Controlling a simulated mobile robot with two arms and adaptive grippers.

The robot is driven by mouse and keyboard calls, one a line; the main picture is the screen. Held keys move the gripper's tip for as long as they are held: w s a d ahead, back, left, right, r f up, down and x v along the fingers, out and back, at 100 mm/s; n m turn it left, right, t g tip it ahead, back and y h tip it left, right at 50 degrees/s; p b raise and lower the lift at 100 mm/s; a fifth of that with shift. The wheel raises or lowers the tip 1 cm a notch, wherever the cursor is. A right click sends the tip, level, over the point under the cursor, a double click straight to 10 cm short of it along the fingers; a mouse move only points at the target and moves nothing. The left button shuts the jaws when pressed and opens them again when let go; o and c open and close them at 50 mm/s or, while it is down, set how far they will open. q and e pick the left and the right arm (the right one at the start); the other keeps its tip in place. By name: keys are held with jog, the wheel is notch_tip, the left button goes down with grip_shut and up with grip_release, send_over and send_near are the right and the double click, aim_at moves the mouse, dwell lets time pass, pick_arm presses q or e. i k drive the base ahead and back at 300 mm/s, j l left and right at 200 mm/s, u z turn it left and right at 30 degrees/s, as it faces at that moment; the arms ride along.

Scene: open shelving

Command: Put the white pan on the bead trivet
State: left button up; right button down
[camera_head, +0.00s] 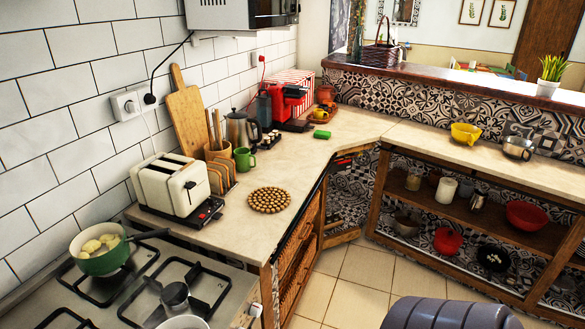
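The bead trivet (270,200), a round mat of brown beads, lies flat and bare on the beige counter, right of the toaster. A white round rim (184,323) shows at the bottom edge over the stove; it appears to be the white pan, mostly cut off by the frame. A moka pot (175,297) stands just behind it. Neither of my grippers is in view.
A green pot (100,250) with potatoes sits on the stove (215,285), its dark handle pointing right. A white toaster (170,185) stands between stove and trivet. Cutting board (187,120), kettle (238,128) and green mug (244,160) stand behind. Counter right of the trivet is clear.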

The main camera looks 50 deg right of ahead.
aim_at(286, 201)
jog(key=l+z, duration=0.1)
jog(key=l, duration=2.1)
jog(key=i+l, duration=0.2)
jog(key=i, duration=0.2)
jog(key=i+l, duration=0.2)
jog(key=i, duration=0.25)
